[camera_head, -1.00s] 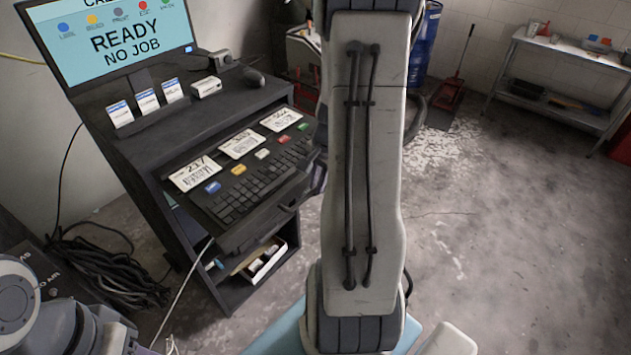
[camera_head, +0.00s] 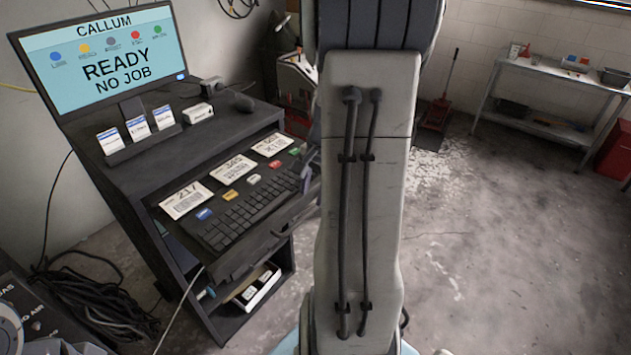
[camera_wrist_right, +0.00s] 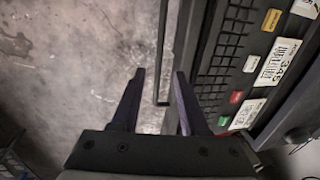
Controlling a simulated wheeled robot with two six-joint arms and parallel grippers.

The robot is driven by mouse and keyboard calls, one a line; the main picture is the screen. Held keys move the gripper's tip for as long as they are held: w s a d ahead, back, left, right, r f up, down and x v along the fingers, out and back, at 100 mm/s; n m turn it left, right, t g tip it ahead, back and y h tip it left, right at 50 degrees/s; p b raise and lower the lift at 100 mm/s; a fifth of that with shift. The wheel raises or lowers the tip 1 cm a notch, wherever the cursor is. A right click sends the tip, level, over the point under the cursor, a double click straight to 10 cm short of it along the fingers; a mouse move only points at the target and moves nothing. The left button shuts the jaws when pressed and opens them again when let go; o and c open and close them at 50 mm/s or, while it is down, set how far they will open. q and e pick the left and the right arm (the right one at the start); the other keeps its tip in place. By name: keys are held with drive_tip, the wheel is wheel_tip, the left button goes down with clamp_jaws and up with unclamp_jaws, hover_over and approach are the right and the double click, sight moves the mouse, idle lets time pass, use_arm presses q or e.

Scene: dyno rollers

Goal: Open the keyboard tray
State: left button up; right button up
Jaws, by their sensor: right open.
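The keyboard tray (camera_head: 236,268) is a dark shelf in the black cabinet (camera_head: 150,165), carrying a black keyboard (camera_head: 245,210) and white number cards. A thin dark handle bar (camera_wrist_right: 163,40) runs along the tray's front edge in the right wrist view, beside the keyboard (camera_wrist_right: 218,60). My right gripper (camera_wrist_right: 160,76) is open, its two dark fingers on either side of the bar in that picture. I cannot tell whether they touch it. In the head view my right arm hides most of this gripper. My left gripper is out of view.
A monitor (camera_head: 110,60) reading "READY NO JOB" and a card holder (camera_head: 142,140) stand on the cabinet top. An open shelf with a white box (camera_head: 258,288) is below the tray. Cables (camera_head: 95,305) lie at left. The floor (camera_head: 500,250) at right is clear.

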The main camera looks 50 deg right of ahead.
drive_tip(key=shift+s+r, duration=0.25)
drive_tip(key=shift+r, duration=0.9)
drive_tip(key=shift+s+r, duration=0.2)
drive_tip(key=shift+r, duration=0.9)
